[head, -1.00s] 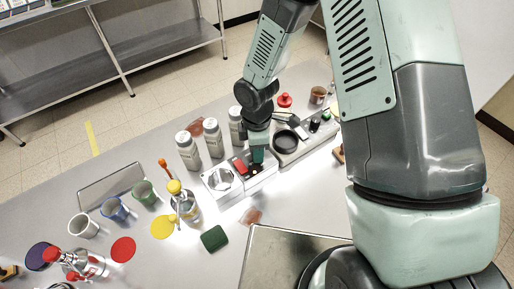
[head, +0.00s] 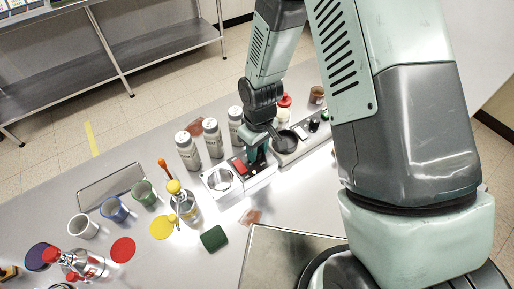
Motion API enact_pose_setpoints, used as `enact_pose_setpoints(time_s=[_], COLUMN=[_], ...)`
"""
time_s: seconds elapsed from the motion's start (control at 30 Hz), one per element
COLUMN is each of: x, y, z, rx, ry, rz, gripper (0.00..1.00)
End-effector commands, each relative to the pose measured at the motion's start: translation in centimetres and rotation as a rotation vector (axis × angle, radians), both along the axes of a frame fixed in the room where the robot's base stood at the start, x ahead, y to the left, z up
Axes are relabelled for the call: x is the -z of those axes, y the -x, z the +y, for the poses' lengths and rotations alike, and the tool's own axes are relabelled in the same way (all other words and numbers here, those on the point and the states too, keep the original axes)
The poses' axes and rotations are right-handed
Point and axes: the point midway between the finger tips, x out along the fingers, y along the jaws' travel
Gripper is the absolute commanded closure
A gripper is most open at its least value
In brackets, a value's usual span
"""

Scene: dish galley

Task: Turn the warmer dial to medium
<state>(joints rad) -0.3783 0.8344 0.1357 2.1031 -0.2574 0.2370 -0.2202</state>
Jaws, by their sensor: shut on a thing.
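The warmer (head: 262,178) appears to be the pale box with a round silver plate at its left end and a red switch (head: 238,167) beside the plate. My gripper (head: 254,165) points down onto the right part of this box, just right of the red switch. Its fingers are shut on the warmer dial, which they hide. I cannot read the dial's setting or its marks.
Right behind stands a second unit (head: 290,155) with a black round plate, a black knob (head: 313,125) and a green button. Several white bottles (head: 212,138) stand close left of my gripper. A yellow-capped bottle (head: 186,205) and cups are farther left.

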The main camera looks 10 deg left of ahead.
Motion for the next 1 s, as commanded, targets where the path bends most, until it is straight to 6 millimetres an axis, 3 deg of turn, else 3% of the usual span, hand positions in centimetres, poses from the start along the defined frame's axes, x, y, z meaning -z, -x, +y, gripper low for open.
enact_pose_setpoints(time_s=[0.5,1.0], x=[-0.06,-0.04], y=[0.05,0.05], z=[0.03,0.0], rx=[0.359,0.441], ry=[0.0,-0.001], rz=[0.0,-0.001], gripper=[0.99,0.99])
